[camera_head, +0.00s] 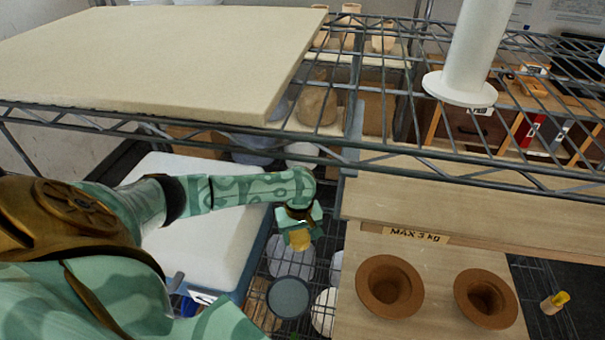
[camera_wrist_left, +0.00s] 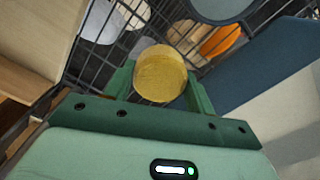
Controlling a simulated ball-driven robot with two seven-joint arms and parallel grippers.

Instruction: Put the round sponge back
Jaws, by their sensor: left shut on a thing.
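My left gripper (camera_head: 299,222) is shut on the round sponge (camera_head: 300,239), a yellow disc-like piece under the fingers in the head view. In the left wrist view the round sponge (camera_wrist_left: 160,74) sits between the two green fingers of the left gripper (camera_wrist_left: 160,82), its round face toward the camera. The gripper holds it above a wire shelf with several round pots. My right gripper is not in view.
A blue tub with a white block (camera_head: 205,220) stands left of the gripper. To the right, a wooden board (camera_head: 440,300) marked MAX 3 kg bears two brown pots (camera_head: 390,287) (camera_head: 486,298). A wire rack (camera_head: 400,165) with a large beige slab (camera_head: 160,60) and a white cylinder (camera_head: 470,50) crosses above.

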